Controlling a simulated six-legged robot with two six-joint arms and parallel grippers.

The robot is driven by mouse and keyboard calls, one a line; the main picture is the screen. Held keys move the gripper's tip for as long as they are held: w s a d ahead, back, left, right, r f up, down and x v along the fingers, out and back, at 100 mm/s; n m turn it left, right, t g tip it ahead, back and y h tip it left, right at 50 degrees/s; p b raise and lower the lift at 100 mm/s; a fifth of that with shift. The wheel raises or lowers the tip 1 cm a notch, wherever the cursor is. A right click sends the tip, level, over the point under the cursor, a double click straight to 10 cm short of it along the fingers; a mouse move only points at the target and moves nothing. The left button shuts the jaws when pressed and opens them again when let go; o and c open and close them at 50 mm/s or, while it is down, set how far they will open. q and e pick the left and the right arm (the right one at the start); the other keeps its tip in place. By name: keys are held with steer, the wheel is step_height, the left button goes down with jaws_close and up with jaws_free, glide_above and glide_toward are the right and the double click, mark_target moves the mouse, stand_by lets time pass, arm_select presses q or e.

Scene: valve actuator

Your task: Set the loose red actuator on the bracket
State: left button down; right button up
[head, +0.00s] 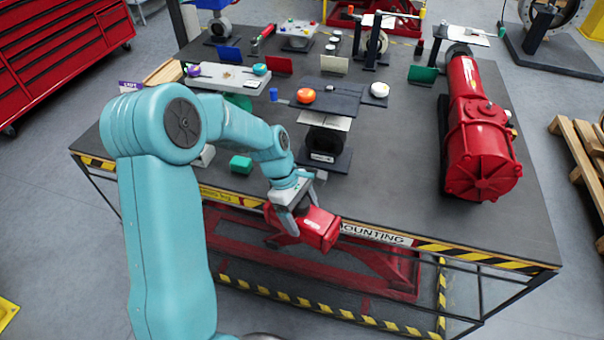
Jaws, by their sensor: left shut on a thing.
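The loose red actuator (318,228) is in my left gripper (297,213), which is shut on it. It is held at the table's front edge, in front of the yellow-and-black striped border and the "MOUNTING" label. The gripper covers part of its left side. A dark bracket (324,143) with a pale flat top plate stands on a dark base, behind and slightly right of the held actuator, apart from it. No actuator sits on its plate. My right gripper is not in view.
A large red actuator (478,135) lies on the right of the table (400,190). A green block (241,165) sits left of the bracket. Orange (306,95) and white (379,90) round parts are behind it. The tabletop between bracket and large actuator is clear.

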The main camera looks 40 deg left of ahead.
mark_target(334, 219)
arm_select(q)
steer(key=w+d+m+g, duration=0.1)
steer(key=d+m, duration=0.1)
steer(key=m, duration=0.1)
steer(key=w+d+m+g+b, duration=0.1)
steer(key=d+m, duration=0.1)
steer(key=m, duration=0.1)
steer(key=w+d+m+g+y+b, duration=0.1)
steer(key=d+m, duration=0.2)
steer(key=m, duration=0.1)
steer(key=shift+w+d+g, duration=0.1)
steer(key=shift+w+g, duration=0.05)
steer(key=shift+g, duration=0.15)
steer(key=w+d+r+m+g+y+b, duration=0.1)
steer(key=d+m+y, duration=0.2)
steer(key=m, duration=0.7)
steer(key=d, duration=0.2)
steer(key=shift+w+d+r+g+y, duration=0.3)
steer(key=shift+w+d+r, duration=0.05)
